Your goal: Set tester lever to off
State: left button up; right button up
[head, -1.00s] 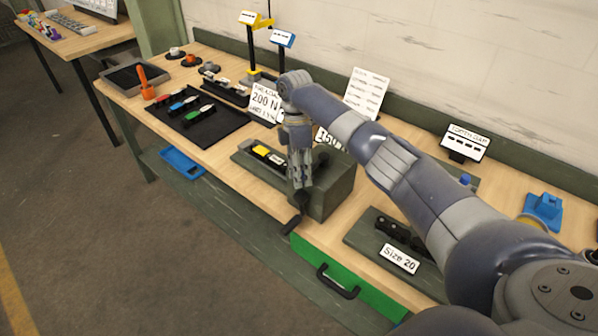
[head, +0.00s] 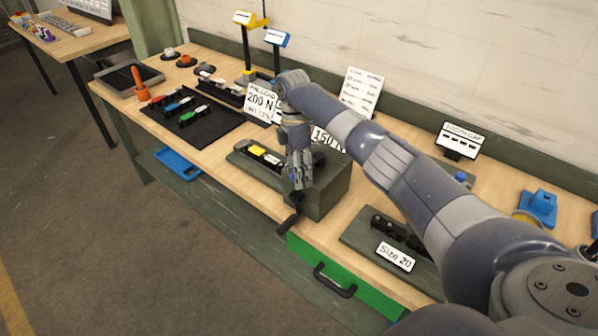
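The tester is a dark green box (head: 330,192) at the front edge of the bench, with a flat bed on its left holding a black piece with a yellow and a white block (head: 263,154). Its black lever (head: 289,225) sticks out at the front and slants down over the bench edge. My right gripper (head: 301,185) points down in front of the box, just above the lever's upper end. It hides part of the box front. Whether its fingers touch the lever or are closed cannot be told. My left gripper is not in view.
A 200 N card (head: 261,102) and a 150 N card (head: 328,139) stand behind the tester. A green drawer (head: 345,280) with a black handle is below right. A Size 20 fixture (head: 396,257) lies right. A black mat (head: 196,124) with coloured pieces lies left.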

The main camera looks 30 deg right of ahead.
jog(key=shift+a+r, duration=0.1)
jog(key=shift+w+r, duration=0.15)
jog(key=shift+r, duration=0.25)
notch_tip(320, 180, up, 11)
jog(key=w, duration=0.2)
jog(key=shift+d, duration=0.25)
jog(key=shift+f, duration=0.2)
